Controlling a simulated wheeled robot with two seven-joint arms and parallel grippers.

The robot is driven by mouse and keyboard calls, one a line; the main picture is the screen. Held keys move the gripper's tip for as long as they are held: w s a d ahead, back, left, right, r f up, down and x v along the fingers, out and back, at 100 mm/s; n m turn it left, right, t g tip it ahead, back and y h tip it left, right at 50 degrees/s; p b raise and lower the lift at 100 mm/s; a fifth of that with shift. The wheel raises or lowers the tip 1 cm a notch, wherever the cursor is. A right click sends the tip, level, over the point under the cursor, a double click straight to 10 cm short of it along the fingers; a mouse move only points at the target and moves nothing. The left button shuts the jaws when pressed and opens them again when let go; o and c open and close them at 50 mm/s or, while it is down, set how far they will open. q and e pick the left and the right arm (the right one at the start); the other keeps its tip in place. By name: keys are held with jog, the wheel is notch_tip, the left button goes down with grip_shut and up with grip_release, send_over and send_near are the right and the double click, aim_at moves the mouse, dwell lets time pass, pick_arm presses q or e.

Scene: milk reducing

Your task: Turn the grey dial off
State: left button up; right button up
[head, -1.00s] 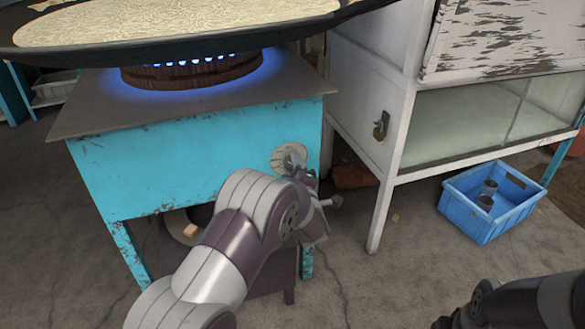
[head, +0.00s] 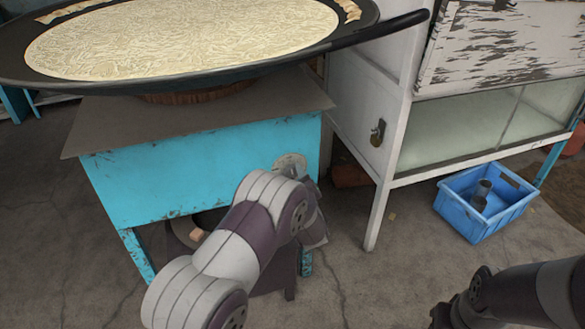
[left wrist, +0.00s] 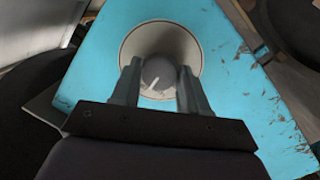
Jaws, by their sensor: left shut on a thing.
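The grey dial (left wrist: 160,72) is a round knob with a white mark, set in a pale round plate on the blue stove's side. In the left wrist view the mark points down and to the left. My left gripper (left wrist: 159,84) is shut on the dial, one finger on each side. In the head view the plate (head: 290,163) shows only in part, and my left arm hides the dial and fingertips. The burner (head: 195,95) under the pan shows no flame. My right arm is at the lower right, and its fingers cannot be made out.
A wide black pan (head: 355,37) of milk sits on the blue stove (head: 200,165). A white cabinet (head: 385,190) stands to the right. A blue crate (head: 470,218) with dark cups is on the floor. Open floor lies between the arms.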

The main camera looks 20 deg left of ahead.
pick_arm(q)
jog(key=shift+m+p, duration=0.8)
jog(key=shift+m, duration=0.1)
jog(key=o, duration=1)
jog(key=shift+o, duration=0.2)
jog(key=shift+s+d, duration=0.15)
jog(key=p+v, duration=0.4)
jog(key=v, duration=0.8)
jog(key=shift+r, duration=0.15)
